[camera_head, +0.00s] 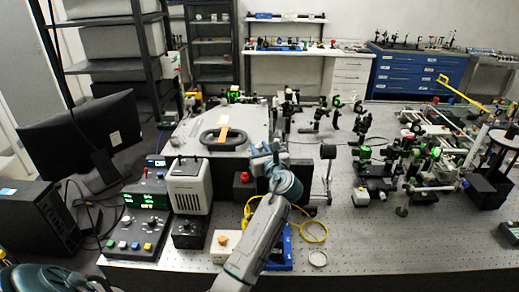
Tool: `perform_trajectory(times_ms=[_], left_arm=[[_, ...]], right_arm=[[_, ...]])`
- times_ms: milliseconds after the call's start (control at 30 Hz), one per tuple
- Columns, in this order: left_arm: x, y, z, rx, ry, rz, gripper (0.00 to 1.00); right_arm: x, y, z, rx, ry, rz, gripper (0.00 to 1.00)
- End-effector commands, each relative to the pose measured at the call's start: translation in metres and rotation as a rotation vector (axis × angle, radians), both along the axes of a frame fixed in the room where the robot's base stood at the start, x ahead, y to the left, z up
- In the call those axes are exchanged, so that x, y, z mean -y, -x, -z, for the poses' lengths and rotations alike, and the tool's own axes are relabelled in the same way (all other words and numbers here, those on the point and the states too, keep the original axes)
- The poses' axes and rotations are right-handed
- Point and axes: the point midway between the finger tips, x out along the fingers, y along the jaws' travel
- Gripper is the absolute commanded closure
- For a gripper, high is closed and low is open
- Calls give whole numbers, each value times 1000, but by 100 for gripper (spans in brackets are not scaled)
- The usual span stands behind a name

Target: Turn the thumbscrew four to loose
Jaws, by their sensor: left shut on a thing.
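The grey spectrometer housing (196,133) stands at the middle left of the bench, with a black oval handle ring on its lid. My left arm comes up from the bottom centre, and my left gripper (268,150) is at the front right edge of the lid. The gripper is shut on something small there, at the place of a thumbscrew. The thumbscrew itself is hidden by the jaws or too small to make out. Which number it bears cannot be read. My right gripper is not in view.
A white boxed instrument (188,185) and a control panel with green digits (147,201) stand left of my arm. A yellow cable (314,233) loops to its right.

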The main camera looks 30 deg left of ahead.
Motion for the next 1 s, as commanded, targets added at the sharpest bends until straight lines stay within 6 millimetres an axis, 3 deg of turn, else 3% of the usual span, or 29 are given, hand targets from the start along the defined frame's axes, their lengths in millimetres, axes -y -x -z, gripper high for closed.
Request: perform_trajectory(times_ms=[400,433,533,833,1000], left_arm=[[0,0,0,0,0,-10,97],[0,0,0,0,0,-10,72],[0,0,0,0,0,-9,52],[1,0,0,0,0,-9,52],[15,10,4,1,3,-7,52]], right_arm=[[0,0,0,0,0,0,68],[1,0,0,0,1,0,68],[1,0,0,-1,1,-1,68],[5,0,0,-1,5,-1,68],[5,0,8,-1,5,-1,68]])
